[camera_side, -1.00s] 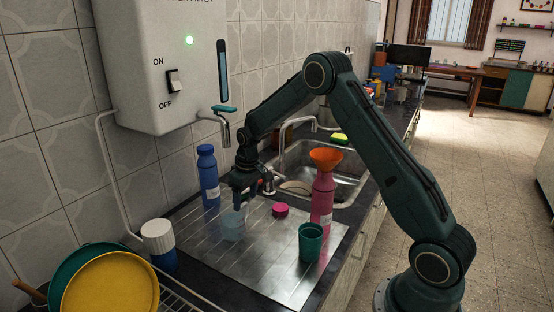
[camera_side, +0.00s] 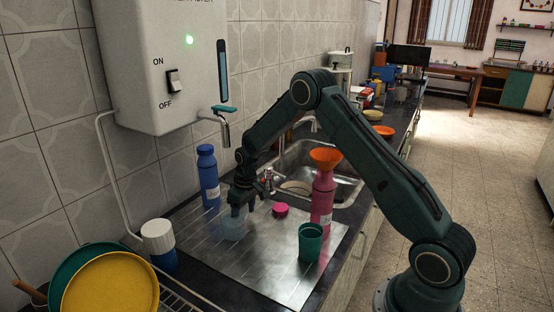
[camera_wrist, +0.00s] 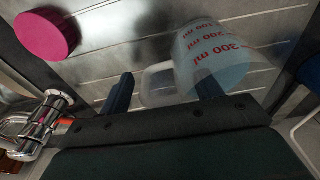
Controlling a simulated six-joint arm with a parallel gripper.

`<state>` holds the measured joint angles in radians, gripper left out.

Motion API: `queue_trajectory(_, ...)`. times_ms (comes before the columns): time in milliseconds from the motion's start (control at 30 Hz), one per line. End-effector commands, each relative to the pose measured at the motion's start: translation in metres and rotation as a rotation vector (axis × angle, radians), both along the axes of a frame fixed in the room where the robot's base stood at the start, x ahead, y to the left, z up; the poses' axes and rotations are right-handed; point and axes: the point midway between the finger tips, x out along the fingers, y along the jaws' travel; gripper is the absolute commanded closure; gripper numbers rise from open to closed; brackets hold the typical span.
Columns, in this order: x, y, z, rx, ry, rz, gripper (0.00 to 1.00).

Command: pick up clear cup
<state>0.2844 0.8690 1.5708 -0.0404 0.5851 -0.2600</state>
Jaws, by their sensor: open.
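The clear cup (camera_side: 233,230) stands on the steel draining board in the side view, below my gripper (camera_side: 239,208). It is a clear measuring cup with a handle. In the wrist view, the clear cup (camera_wrist: 222,58) shows red volume marks, one reading 300 ml. My gripper (camera_wrist: 164,80) is open there, with the cup's handle showing between its two fingers. The right finger overlaps the cup's near end; I cannot tell whether it is inside the cup. No grip on the cup shows.
A pink lid (camera_side: 280,209) lies just right of the cup; a blue bottle (camera_side: 208,176) stands behind left. A teal cup (camera_side: 311,242) and a pink bottle with an orange funnel (camera_side: 322,195) stand right. The sink (camera_side: 335,185) is behind. Bare draining board (camera_side: 255,270) lies in front.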

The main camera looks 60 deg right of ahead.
Motion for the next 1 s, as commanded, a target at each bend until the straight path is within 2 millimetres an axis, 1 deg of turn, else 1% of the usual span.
queue_trajectory(433,0.0000,0.0000,0.0000,0.000,0.000,0.000,0.36)
queue_trajectory(467,0.0000,0.0000,0.0000,0.000,0.000,0.000,0.38)
queue_trajectory(500,0.0000,0.0000,0.0000,0.000,0.000,0.000,0.46)
queue_trajectory(567,0.0000,-0.0001,0.0000,0.000,0.000,0.000,0.57)
queue_trajectory(600,0.0000,-0.0001,0.0000,0.000,0.000,0.000,0.65)
queue_trajectory(733,0.0000,-0.0001,0.0000,0.000,0.000,0.000,0.91)
queue_trajectory(767,0.0003,-0.0001,0.0006,0.000,-0.001,0.000,0.94)
queue_trajectory(1000,0.0004,-0.0001,0.0007,0.000,-0.001,0.000,0.94)
